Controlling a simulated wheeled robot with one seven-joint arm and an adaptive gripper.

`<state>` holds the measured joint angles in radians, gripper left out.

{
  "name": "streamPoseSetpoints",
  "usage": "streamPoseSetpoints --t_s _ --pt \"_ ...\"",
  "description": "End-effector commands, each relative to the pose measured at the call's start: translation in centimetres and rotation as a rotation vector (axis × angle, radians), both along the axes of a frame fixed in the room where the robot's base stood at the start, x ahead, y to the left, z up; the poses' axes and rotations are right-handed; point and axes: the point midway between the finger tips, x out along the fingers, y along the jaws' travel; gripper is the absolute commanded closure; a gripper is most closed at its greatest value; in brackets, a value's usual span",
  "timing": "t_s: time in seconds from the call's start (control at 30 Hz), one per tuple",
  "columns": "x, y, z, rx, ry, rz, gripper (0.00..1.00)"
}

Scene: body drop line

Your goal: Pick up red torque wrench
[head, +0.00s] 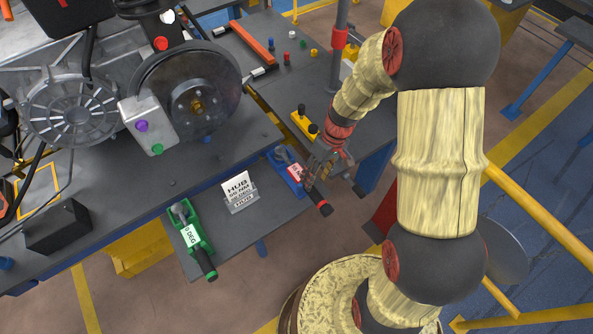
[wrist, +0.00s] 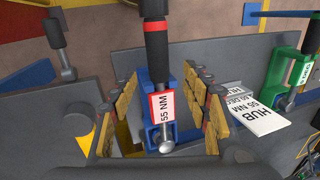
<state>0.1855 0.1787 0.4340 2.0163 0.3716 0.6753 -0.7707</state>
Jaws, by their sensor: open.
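The red torque wrench (wrist: 156,45) has a black handle with a red band and a red-edged label reading 55 NM. It lies in a blue holder (wrist: 150,130) on the grey shelf. In the head view the wrench (head: 322,207) shows its handle sticking out past the shelf edge, partly hidden by my gripper (head: 323,168). In the wrist view my gripper (wrist: 163,95) is open, with one finger on each side of the labelled part of the wrench. Gaps show on both sides; contact is not visible.
A green wrench in a green holder (head: 195,235) lies on the shelf to the left. A HUB sign (head: 237,190) stands between the holders. A yellow block with black knobs (head: 304,125) sits behind my gripper. A large engine assembly (head: 190,90) fills the back left.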

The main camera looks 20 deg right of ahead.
Motion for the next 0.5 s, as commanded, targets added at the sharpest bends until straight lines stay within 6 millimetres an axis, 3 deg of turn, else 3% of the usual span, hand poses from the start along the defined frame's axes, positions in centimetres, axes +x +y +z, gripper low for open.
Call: streamPoseSetpoints --t_s 0.5 --pt "-0.2 0.7 -3.5 0.001 -0.010 0.036 0.52"
